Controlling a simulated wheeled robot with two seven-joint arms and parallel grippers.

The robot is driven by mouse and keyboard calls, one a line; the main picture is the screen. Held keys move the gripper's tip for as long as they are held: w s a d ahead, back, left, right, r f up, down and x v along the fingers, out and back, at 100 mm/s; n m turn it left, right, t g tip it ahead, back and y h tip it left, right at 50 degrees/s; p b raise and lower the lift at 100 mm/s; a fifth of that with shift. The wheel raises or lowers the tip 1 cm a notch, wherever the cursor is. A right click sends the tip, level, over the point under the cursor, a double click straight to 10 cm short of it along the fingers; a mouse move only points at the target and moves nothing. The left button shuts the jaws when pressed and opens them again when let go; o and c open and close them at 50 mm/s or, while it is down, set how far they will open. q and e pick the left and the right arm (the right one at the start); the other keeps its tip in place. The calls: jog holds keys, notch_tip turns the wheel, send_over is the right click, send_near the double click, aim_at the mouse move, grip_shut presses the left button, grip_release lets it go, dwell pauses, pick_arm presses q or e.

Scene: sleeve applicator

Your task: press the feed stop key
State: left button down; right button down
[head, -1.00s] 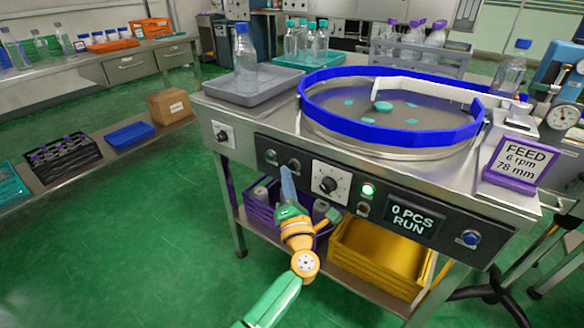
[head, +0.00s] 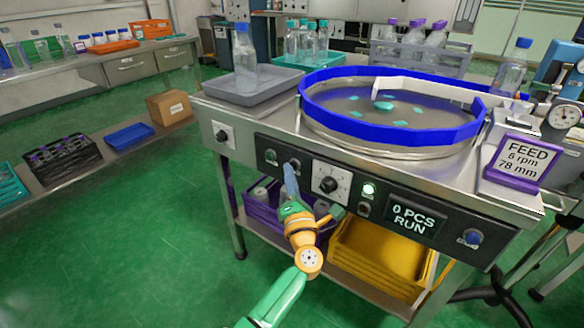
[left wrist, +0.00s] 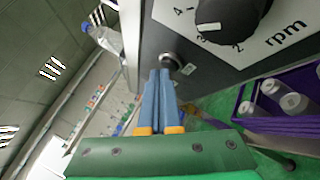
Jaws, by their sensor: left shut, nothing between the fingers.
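The control panel (head: 400,200) is on the front of the steel feeder table. It has two small round keys at its left end, a left key (head: 271,156) and a right key (head: 294,164); their labels are too small to read. My left gripper (head: 287,168) is shut and empty, its blue fingertips pointing at the right key. In the left wrist view the shut fingertips (left wrist: 166,72) are at a round metal key (left wrist: 172,61), close to or touching it; I cannot tell which. The display (head: 411,219) reads "0 PCS RUN". My right gripper is not in view.
Right of the keys are a speed knob (head: 328,184), a lit green lamp (head: 369,189) and a blue button (head: 472,237). A blue-rimmed bowl (head: 385,133) with teal pieces stands above. Purple (head: 262,215) and yellow (head: 375,262) bins sit below the panel.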

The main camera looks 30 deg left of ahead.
pick_arm(q)
jog(key=shift+w, duration=0.1)
dwell(0.4)
jog(key=shift+s+p, duration=0.5)
jog(key=shift+s, duration=0.3)
jog(key=s+p, duration=0.1)
jog(key=s, duration=0.2)
jog(key=s+p, duration=0.1)
jog(key=s, duration=0.1)
jog(key=shift+a+p, duration=0.25)
jog(key=shift+p, duration=0.05)
